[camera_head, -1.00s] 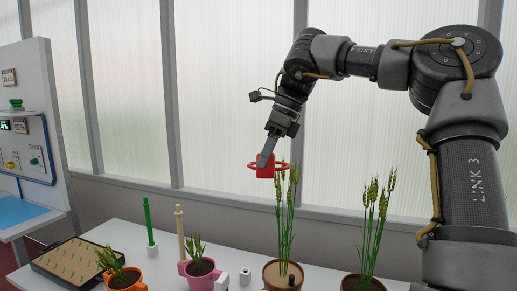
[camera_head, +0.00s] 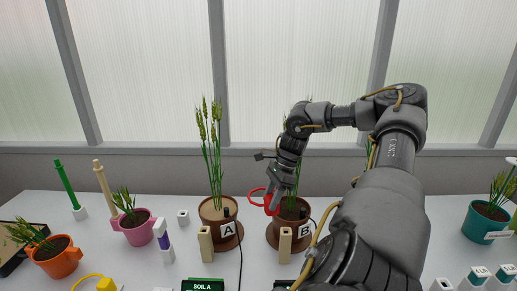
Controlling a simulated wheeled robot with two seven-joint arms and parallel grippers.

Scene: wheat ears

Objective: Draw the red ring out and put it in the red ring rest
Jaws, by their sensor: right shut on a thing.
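My right gripper (camera_head: 276,194) is shut on the red ring (camera_head: 257,197), near its handle side. The ring is in the air in front of pot B (camera_head: 273,236) and to the right of pot A (camera_head: 207,222); it looks tilted. Wheat ears (camera_head: 212,140) stand upright in pot A. The wheat in pot B is mostly hidden behind my right arm. I cannot make out the red ring rest in this view. My left gripper is not in view.
An orange pot (camera_head: 65,266) and a pink pot (camera_head: 137,235) stand at the left, near a green post (camera_head: 66,184) and a beige post (camera_head: 104,187). A teal pot (camera_head: 480,228) stands at the right. Beige blocks stand before pots A and B.

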